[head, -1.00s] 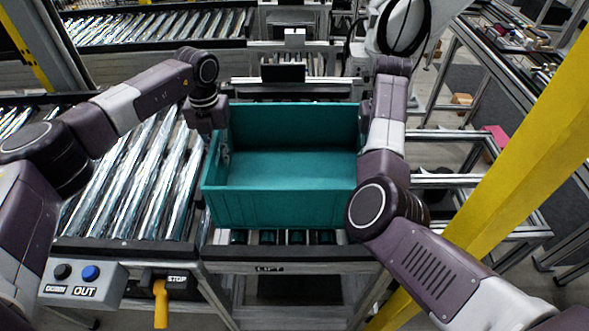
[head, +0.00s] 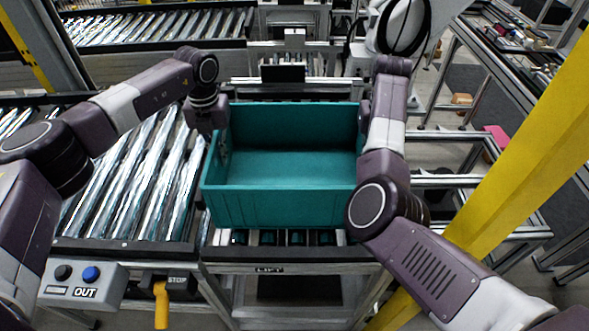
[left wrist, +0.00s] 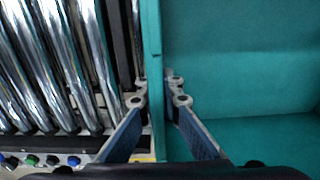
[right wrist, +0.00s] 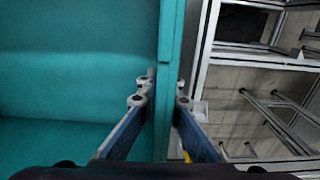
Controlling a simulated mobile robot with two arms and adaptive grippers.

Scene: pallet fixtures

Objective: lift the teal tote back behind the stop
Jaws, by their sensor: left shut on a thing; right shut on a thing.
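The teal tote (head: 278,208) is an open, empty box in the middle of the head view, over a short roller section marked LIFT. My left gripper (left wrist: 158,88) is shut on the tote's left wall, one finger on each side of it. My right gripper (right wrist: 164,90) is shut on the tote's right wall in the same way. In the head view the left gripper (head: 222,150) shows at the left wall, while the right one is hidden behind my right arm. The tote looks about level. I cannot tell which part is the stop.
A roller conveyor (head: 135,185) lies left of the tote. A yellow post (head: 520,150) crosses the right side. Metal frame rails (head: 450,181) run right of the tote.

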